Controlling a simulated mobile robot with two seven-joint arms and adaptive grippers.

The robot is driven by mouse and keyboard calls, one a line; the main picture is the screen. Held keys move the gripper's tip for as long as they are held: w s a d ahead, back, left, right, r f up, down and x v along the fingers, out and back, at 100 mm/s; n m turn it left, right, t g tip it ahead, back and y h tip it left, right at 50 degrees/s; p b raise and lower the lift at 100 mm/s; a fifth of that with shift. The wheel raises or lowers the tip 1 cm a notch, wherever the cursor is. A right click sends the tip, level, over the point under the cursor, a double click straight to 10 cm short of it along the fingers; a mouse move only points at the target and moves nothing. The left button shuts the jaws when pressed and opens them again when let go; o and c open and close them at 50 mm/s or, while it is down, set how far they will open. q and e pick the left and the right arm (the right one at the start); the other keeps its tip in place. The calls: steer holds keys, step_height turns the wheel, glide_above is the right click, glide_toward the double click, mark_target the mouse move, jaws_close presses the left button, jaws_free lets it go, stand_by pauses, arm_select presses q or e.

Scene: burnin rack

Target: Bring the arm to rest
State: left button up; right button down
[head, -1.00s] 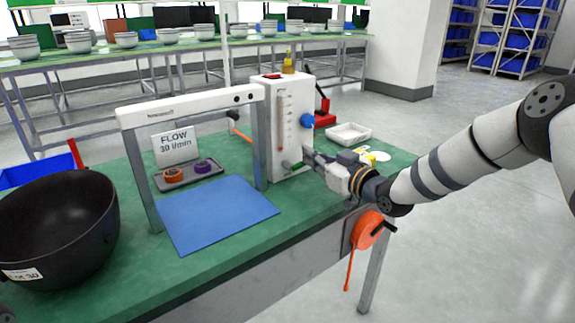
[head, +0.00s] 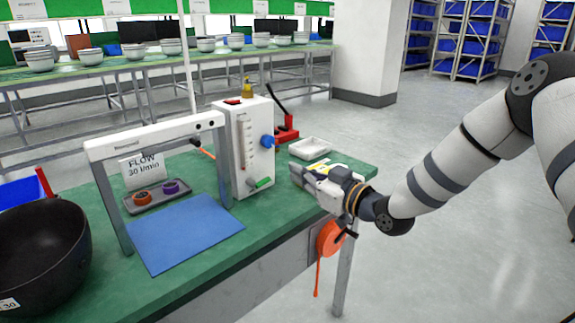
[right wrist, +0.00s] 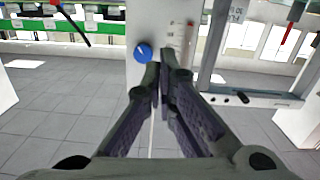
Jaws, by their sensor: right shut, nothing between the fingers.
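My right gripper (head: 297,174) is shut and empty in the head view, over the right end of the green bench (head: 262,222). It is a short way right of the white flow meter box (head: 226,165), apart from its green valve handle (head: 260,183). In the right wrist view the closed fingers (right wrist: 160,75) point toward the box (right wrist: 170,30) and its blue knob (right wrist: 143,53). The blue knob also shows in the head view (head: 267,142). My left gripper is not in view.
A grey frame (head: 160,137) stands over a blue mat (head: 188,232) beside a tray (head: 156,199) with orange and purple rings. A black bowl (head: 40,255) is at left. A white tray (head: 310,149) lies behind my gripper. An orange reel (head: 328,238) hangs at the bench edge. Floor at right is clear.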

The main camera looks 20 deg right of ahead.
steer(key=shift+s+d+f, duration=0.1)
steer(key=shift+s+d, duration=0.05)
steer(key=shift+s, duration=0.35)
steer(key=s+a+f+m+g+h, duration=0.1)
steer(key=s+a+f+m+g, duration=0.3)
steer(key=s+f, duration=0.75)
steer(key=s+a+f+g+h, duration=0.2)
steer(key=s+f+g, duration=0.45)
steer(key=f, duration=0.75)
steer(key=s+d+f+g+h, duration=0.1)
steer(key=s+g, duration=0.3)
steer(key=s, duration=1.2)
steer(key=s+f+m+g+h, duration=0.1)
steer(key=s+f+g, duration=0.3)
steer(key=s, duration=1.2)
steer(key=shift+d+h, duration=0.4)
steer(key=shift+h, duration=0.1)
